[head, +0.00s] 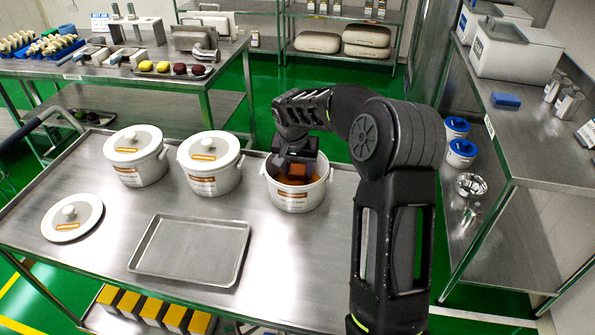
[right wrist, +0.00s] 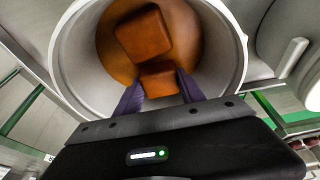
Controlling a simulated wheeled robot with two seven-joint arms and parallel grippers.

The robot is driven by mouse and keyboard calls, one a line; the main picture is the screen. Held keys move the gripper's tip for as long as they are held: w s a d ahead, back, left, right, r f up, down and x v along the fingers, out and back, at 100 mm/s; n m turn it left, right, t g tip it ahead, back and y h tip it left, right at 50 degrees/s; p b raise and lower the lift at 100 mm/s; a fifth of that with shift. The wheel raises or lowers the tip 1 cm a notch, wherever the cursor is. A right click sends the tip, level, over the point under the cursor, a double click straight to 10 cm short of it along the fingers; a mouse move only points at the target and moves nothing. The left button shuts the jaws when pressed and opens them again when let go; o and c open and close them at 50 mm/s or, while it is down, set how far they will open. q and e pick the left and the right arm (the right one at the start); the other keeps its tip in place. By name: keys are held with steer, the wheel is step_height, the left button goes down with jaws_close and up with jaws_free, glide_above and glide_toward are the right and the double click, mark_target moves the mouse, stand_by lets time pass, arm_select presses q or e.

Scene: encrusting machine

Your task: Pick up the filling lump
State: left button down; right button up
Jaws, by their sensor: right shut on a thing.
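The open white pot (head: 297,198) stands at the right of the steel table, with an orange-brown inside. My right gripper (head: 293,158) reaches down into it from above. In the right wrist view, its two purple-grey fingers (right wrist: 158,92) are shut on an orange-brown filling lump (right wrist: 158,79), one finger on each side. A second, larger lump (right wrist: 143,35) lies beside it in the pot (right wrist: 75,50). In the head view, one brown lump (head: 298,172) shows under the gripper; I cannot tell which it is. My left gripper is not in view.
Two lidded white pots (head: 137,170) (head: 212,180) stand left of the open pot. A loose lid (head: 72,217) and an empty metal tray (head: 190,250) lie in front on the table (head: 105,262). A steel shelf unit (head: 520,140) stands at the right.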

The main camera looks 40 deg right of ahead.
mark_target(297, 169)
step_height(297, 169, up, 9)
steer(key=shift+r+b, duration=0.1)
steer(key=shift+b, duration=0.35)
steer(key=shift+r, duration=0.35)
